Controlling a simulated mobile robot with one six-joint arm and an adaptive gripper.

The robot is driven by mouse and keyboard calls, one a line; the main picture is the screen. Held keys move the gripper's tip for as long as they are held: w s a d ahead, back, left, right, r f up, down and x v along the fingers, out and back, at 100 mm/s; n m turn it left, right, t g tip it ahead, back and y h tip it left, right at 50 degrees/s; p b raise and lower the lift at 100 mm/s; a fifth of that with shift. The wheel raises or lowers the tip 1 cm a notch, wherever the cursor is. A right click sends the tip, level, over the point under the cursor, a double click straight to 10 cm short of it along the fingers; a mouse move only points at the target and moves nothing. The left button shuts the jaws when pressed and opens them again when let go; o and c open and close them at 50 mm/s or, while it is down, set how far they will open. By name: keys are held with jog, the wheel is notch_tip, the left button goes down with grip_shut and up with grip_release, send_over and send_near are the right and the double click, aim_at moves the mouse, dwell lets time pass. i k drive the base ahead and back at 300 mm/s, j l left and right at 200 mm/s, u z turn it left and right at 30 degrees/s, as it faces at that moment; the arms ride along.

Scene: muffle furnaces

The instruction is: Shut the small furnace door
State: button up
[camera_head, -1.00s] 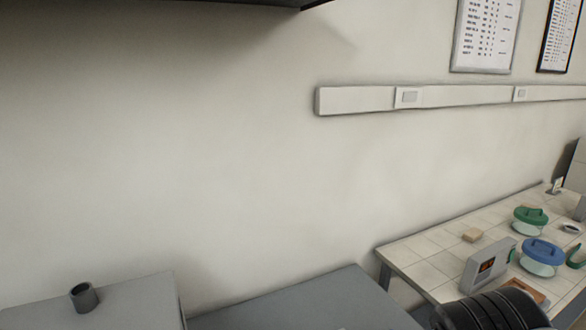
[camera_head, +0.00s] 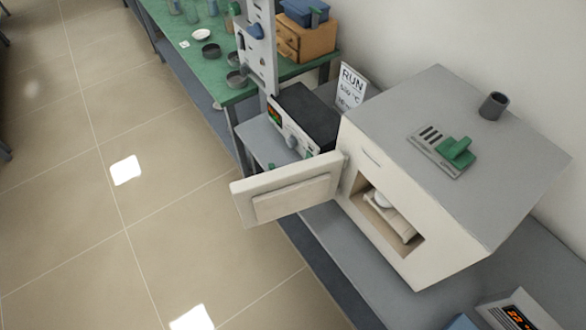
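The small furnace (camera_head: 440,165) is a cream box with a grey top, standing on a grey bench. Its door (camera_head: 290,190) is hinged at the left side of the front and stands wide open, swung out to the left over the bench edge and floor. The furnace chamber (camera_head: 391,218) is exposed, with a small white item (camera_head: 381,199) and pale blocks inside. My gripper is not in view.
A control unit (camera_head: 305,120) with a lit display stands behind the door, beside a RUN sign (camera_head: 352,87). A green-topped table (camera_head: 215,75) with dishes and boxes is beyond. Another display (camera_head: 520,317) is at the lower right. The tiled floor (camera_head: 110,220) at left is clear.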

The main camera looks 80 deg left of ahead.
aim_at(262, 198)
jog(key=k+j, duration=0.15)
jog(key=j, duration=0.25)
jog(key=k+j, duration=0.15)
jog(key=j, duration=0.2)
jog(key=k+j+u, duration=0.1)
jog(key=j, duration=0.3)
jog(key=k+j, duration=0.2)
jog(key=j, duration=0.2)
jog(key=k+j, duration=0.15)
jog(key=j, duration=0.2)
jog(key=k+j+u, duration=0.1)
jog(key=j, duration=0.3)
jog(key=k+j, duration=0.15)
jog(key=j, duration=0.25)
jog(key=k+l+u, duration=0.1)
jog(key=u, duration=0.15)
jog(key=k+l+u, duration=0.1)
jog(key=u, duration=0.2)
